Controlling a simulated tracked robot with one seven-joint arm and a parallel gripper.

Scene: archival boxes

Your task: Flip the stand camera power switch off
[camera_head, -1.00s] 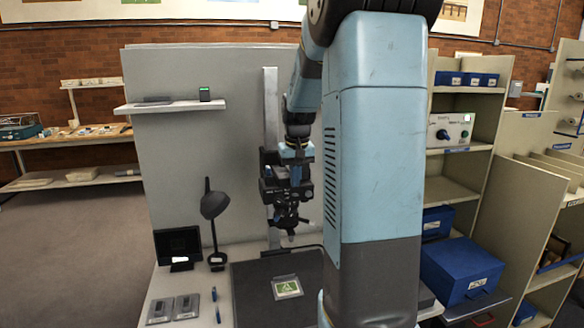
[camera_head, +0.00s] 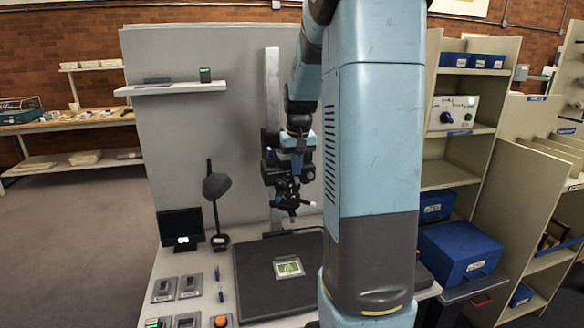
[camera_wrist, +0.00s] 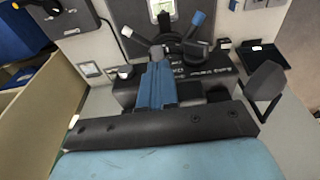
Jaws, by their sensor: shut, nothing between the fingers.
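A black camera unit (camera_head: 273,172) is mounted on the tall grey stand column (camera_head: 271,90). In the wrist view its dark body (camera_wrist: 205,75) with small white lettering fills the middle. A white-tipped lever (camera_wrist: 126,32) and a blue-tipped lever (camera_wrist: 197,18) stick out near it. My gripper (camera_wrist: 158,72) shows in the wrist view as blue fingers closed together, with nothing between them, overlapping the camera body in the picture. I cannot tell whether they touch it. In the head view the fingertips are not clear against the dark camera. I cannot make out the power switch or its position.
Below are a dark mat (camera_head: 255,275) with a green picture card (camera_head: 289,267), a lamp (camera_head: 216,188), a small monitor (camera_head: 181,229), switch plates (camera_head: 190,286) and an orange button (camera_head: 221,321). Shelves with blue boxes (camera_head: 460,252) stand right.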

